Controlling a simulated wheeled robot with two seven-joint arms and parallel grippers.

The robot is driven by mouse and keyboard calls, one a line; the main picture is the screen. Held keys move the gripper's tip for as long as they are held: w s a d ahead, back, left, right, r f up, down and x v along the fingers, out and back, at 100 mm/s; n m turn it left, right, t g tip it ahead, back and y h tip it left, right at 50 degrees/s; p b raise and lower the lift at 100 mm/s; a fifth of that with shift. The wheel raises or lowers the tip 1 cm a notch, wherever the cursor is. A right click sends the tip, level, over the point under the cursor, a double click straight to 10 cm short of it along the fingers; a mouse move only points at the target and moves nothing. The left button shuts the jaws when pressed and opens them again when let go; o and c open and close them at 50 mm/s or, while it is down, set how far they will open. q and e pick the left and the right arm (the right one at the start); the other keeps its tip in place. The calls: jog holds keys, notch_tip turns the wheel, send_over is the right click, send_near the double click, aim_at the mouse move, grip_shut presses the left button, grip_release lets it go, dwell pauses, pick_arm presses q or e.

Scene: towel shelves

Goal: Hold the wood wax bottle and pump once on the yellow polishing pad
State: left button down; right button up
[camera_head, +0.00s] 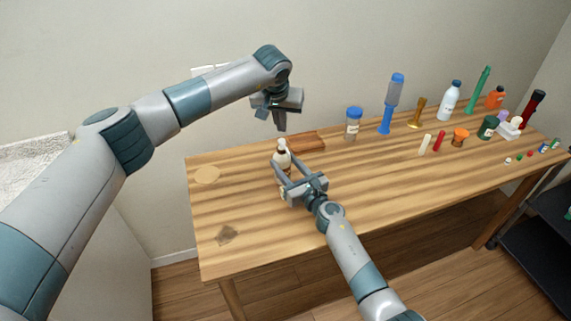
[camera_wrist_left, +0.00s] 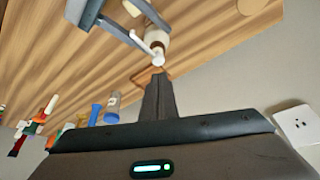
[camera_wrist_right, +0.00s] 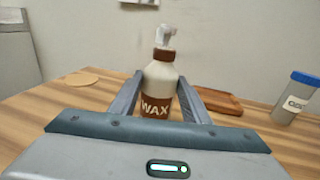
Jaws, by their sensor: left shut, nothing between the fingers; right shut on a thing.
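The white wax bottle (camera_head: 283,151) with brown label and white pump head stands upright; in the right wrist view the label on the bottle (camera_wrist_right: 157,106) reads WAX. My right gripper (camera_head: 283,167) is shut on the bottle body, one finger on each side. The bottle's base is hidden, so I cannot tell whether it touches the table. The pale yellow round pad (camera_head: 207,175) lies flat at the table's left end, left of the bottle and apart from it. My left gripper (camera_head: 282,127) is shut and empty, pointing down close above the pump head (camera_wrist_left: 158,59).
The wooden table (camera_head: 330,190) has a shallow wooden tray (camera_head: 308,141) behind the bottle and a blue-lidded jar (camera_head: 353,124) to its right. Several bottles and tools fill the right end. A brown diamond-shaped piece (camera_head: 228,235) lies front left.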

pick_arm(q)
jog(key=shift+r, duration=2)
dwell(0.4)
pick_arm(e)
jog(key=o, duration=1.2)
jog(key=shift+o, duration=0.2)
jog(key=shift+s+d, duration=0.1)
jog(key=shift+s, duration=0.05)
jog(key=shift+v, duration=1.5)
jog(key=shift+s+d, duration=0.2)
jog(key=v, duration=0.8)
jog(key=shift+s+a, duration=0.1)
jog(key=shift+s, duration=0.05)
